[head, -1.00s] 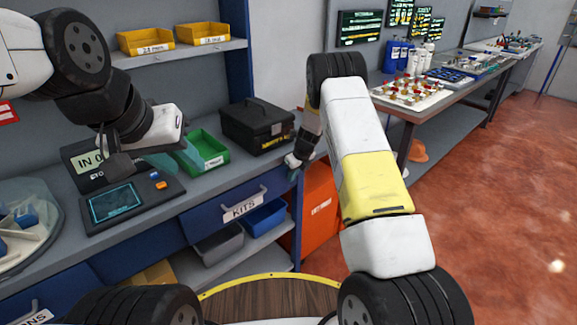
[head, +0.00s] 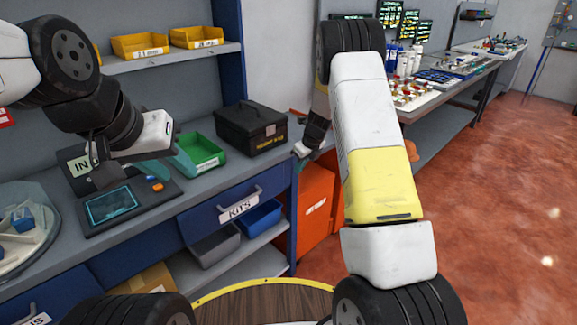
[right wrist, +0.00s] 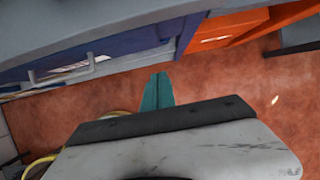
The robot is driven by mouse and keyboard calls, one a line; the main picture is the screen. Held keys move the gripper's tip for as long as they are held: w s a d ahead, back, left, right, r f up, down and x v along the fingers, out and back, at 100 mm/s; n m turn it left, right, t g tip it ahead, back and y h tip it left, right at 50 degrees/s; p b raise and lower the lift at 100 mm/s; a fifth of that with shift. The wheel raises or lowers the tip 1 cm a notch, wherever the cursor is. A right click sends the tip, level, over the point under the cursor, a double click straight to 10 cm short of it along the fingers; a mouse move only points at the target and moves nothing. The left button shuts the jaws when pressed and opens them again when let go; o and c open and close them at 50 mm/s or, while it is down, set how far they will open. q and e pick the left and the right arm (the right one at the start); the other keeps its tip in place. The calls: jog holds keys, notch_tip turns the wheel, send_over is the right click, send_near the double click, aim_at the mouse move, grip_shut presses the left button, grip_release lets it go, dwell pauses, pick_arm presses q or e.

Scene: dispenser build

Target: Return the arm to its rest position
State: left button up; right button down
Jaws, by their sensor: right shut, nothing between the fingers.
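My right arm reaches forward over the right of the head view, its white and yellow link large in front. My right gripper (head: 298,165) is small there, in front of the bench's right end and beside the orange cabinet. In the right wrist view its teal fingers (right wrist: 157,90) are together with nothing between them, above the red floor. My left gripper (head: 150,168) hangs over the bench between the display device (head: 112,205) and the green bin (head: 200,152). Its fingers are partly hidden, so I cannot tell whether they are open.
A black toolbox (head: 250,128) stands on the bench right of the green bin. Below are the KITS drawer (head: 236,205), a grey bin (head: 212,247) and a blue bin (head: 258,218). An orange cabinet (head: 314,210) stands at the bench's end. Red floor (head: 500,230) is free at right.

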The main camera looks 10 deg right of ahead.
jog(key=s+r+n+y, duration=0.1)
jog(key=s+r+n, duration=0.65)
jog(key=r, duration=0.45)
jog(key=s+r+n, duration=0.6)
jog(key=s+r, duration=0.3)
jog(key=r, duration=0.3)
jog(key=s+r+n+t, duration=0.1)
jog(key=s+r+n, duration=0.1)
jog(key=s+n, duration=0.6)
jog(key=s+r+n+t+h, duration=0.1)
jog(key=s+r+n, duration=0.1)
jog(key=s+n, duration=0.6)
jog(key=s, duration=0.7)
jog(key=shift+s+r+t, duration=0.15)
jog(key=shift+r+t, duration=0.15)
